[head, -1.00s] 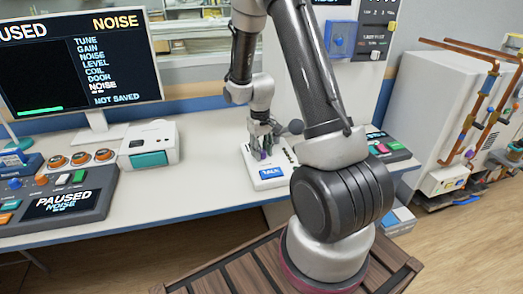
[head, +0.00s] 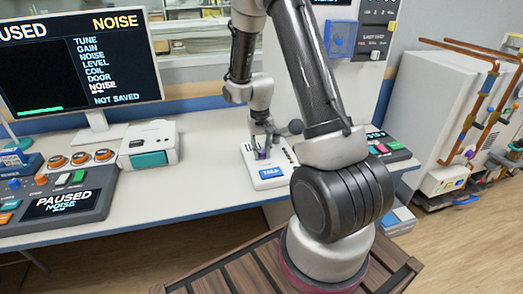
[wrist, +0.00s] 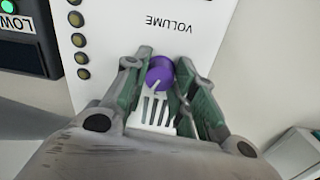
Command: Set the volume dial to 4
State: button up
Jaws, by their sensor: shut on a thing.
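The volume dial (wrist: 160,72) is a small purple knob with a pale pointer line, on a white panel (wrist: 115,25) marked VOLUME in the wrist view. My gripper (wrist: 160,82) has its two green-padded fingers on either side of the dial, shut on it. In the head view the dial (head: 262,154) shows as a purple spot below my gripper (head: 262,145), on a white box (head: 268,178) with a blue TALK label. The number the pointer faces cannot be read.
A row of small yellowish dots (wrist: 78,40) runs along the panel. A dark box with a green light (wrist: 8,6) stands beside it. On the bench, a monitor (head: 80,60), a console (head: 65,200) and a white device (head: 148,143) stand to the left.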

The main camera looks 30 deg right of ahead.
aim_at(260, 151)
jog(key=m, duration=0.4)
jog(key=shift+m, duration=0.4)
dwell(0.4)
jog(key=o, duration=1)
notch_tip(260, 151, up, 12)
jog(key=shift+w+a+r, duration=0.1)
jog(key=shift+w, duration=0.05)
